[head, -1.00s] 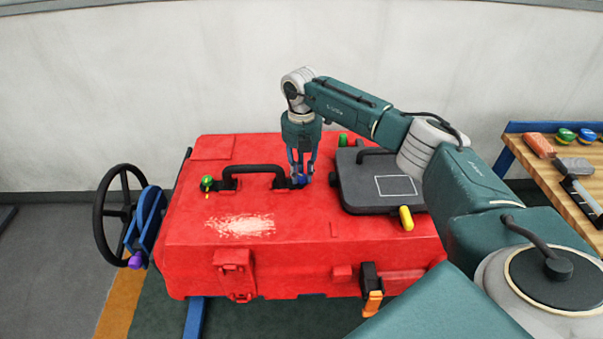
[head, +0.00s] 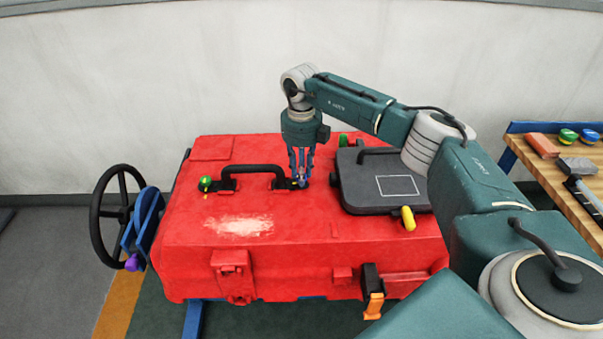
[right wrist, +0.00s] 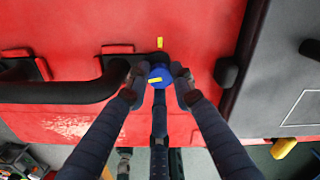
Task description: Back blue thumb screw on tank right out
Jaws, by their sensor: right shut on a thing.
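The red tank (head: 300,240) has a black carry handle (head: 252,168) on its top. A blue thumb screw (right wrist: 161,77) with a yellow mark sits at the handle's right end. My right gripper (right wrist: 159,82) points down over it, its fingers shut around the blue head. In the head view my right gripper (head: 301,180) stands upright at the handle's right end and its fingers mostly hide the screw. A yellow mark (right wrist: 160,43) shows on the tank beside the screw. My left gripper is not in view.
A green knob (head: 205,183) is at the handle's left end. A dark hatch lid (head: 385,198) lies just right of my gripper, with a yellow lever (head: 407,218). A black handwheel (head: 112,208) stands at left. A wooden bench (head: 545,170) with tools is at right.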

